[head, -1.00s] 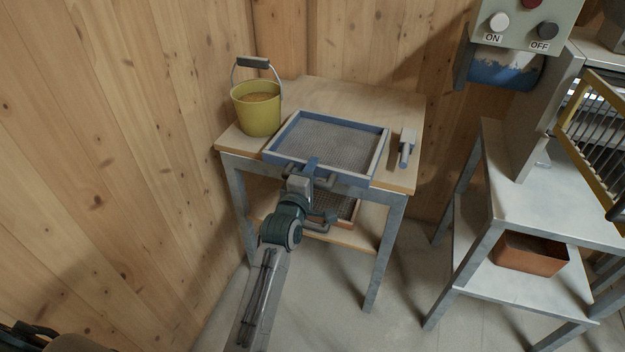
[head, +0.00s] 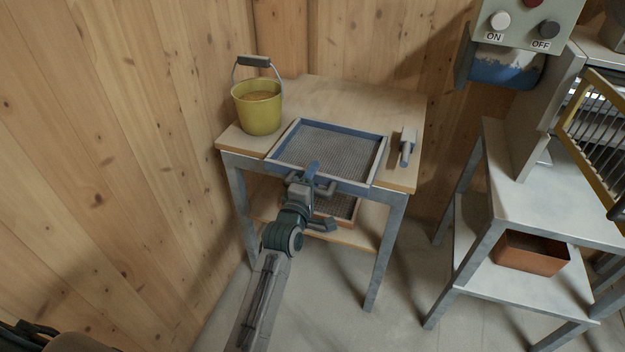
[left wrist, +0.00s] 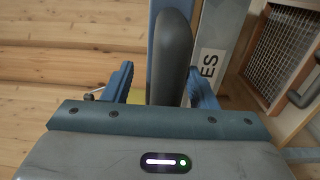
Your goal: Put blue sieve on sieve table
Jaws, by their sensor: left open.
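The blue sieve (head: 328,126), a blue-framed tray with grey mesh, lies on the wooden top of the table (head: 350,97) near its front edge. It looks flat on the top. My left gripper (head: 311,178) is at the sieve's front side. In the left wrist view my left gripper (left wrist: 160,84) is open, its blue fingers apart on either side of the sieve's grey handle (left wrist: 175,55). Whether a finger touches the handle cannot be told. My right gripper is not in view.
A yellow bucket (head: 257,112) stands at the table's back left. A small grey-blue tool (head: 407,147) lies right of the sieve. A second sieve (head: 338,207) with an orange frame sits on the lower shelf. A metal stand (head: 560,205) is at the right.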

